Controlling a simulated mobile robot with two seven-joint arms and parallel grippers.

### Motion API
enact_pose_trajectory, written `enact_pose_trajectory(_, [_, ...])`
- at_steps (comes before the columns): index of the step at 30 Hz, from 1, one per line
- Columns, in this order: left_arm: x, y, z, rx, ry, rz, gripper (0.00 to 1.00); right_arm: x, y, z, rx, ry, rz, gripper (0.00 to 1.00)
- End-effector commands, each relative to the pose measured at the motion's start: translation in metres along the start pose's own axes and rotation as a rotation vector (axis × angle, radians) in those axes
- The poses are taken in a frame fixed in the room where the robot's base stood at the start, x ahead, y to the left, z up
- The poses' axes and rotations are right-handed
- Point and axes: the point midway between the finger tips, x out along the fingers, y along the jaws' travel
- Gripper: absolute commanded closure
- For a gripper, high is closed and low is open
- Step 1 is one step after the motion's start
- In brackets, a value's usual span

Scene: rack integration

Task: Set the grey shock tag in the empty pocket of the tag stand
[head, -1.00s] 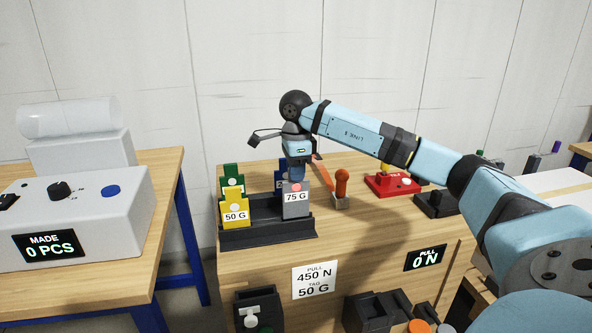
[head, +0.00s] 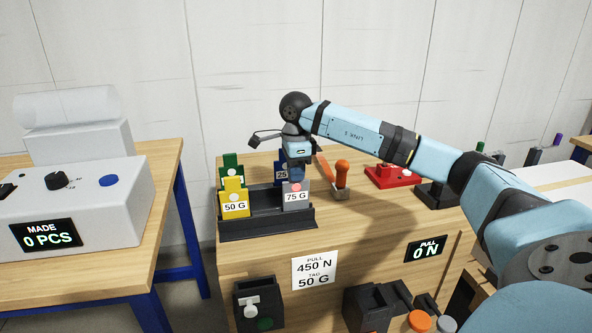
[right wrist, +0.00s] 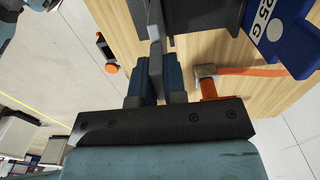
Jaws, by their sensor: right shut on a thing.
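The grey shock tag (head: 297,189), labelled 75 G, is upright at the front right of the dark tag stand (head: 268,223). My right gripper (head: 296,179) is shut on its top from above. In the right wrist view the grey tag (right wrist: 156,62) shows edge-on between the blue fingers. Its lower edge meets the stand's front right in the head view; I cannot tell whether it is seated in the pocket. The yellow 50 G tag (head: 234,198) is front left, the green tag (head: 231,167) back left, and the blue 25 G tag (head: 280,171) back right. My left gripper is out of view.
An orange-handled tool (head: 341,176) stands just right of the stand. A red device (head: 392,177) and a black block (head: 437,195) are further right. A sign reading 450 N, 50 G (head: 314,270) is on the bench front, above dark bins (head: 258,301).

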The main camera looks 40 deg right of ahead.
Motion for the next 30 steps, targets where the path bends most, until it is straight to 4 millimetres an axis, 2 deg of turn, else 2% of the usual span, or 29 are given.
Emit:
enact_pose_trajectory(16, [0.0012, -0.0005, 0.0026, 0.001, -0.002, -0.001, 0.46, 0.0062, -0.0001, 0.0, 0.0, 0.0, 0.0, 1.0])
enact_pose_trajectory(17, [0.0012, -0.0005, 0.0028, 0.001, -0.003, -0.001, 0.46, 0.0058, -0.0001, 0.0, 0.0, 0.0, 0.0, 0.84])
enact_pose_trajectory(20, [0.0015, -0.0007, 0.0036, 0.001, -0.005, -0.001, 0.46, 0.0057, -0.0001, 0.0, 0.0, 0.0, 0.0, 0.61])
enact_pose_trajectory(21, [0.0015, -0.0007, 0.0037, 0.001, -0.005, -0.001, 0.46, 0.0057, -0.0001, 0.0, 0.0, 0.0, 0.0, 0.58])
enact_pose_trajectory(30, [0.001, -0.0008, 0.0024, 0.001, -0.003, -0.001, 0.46, 0.0042, -0.0001, 0.0001, 0.0, -0.001, 0.0, 0.58])
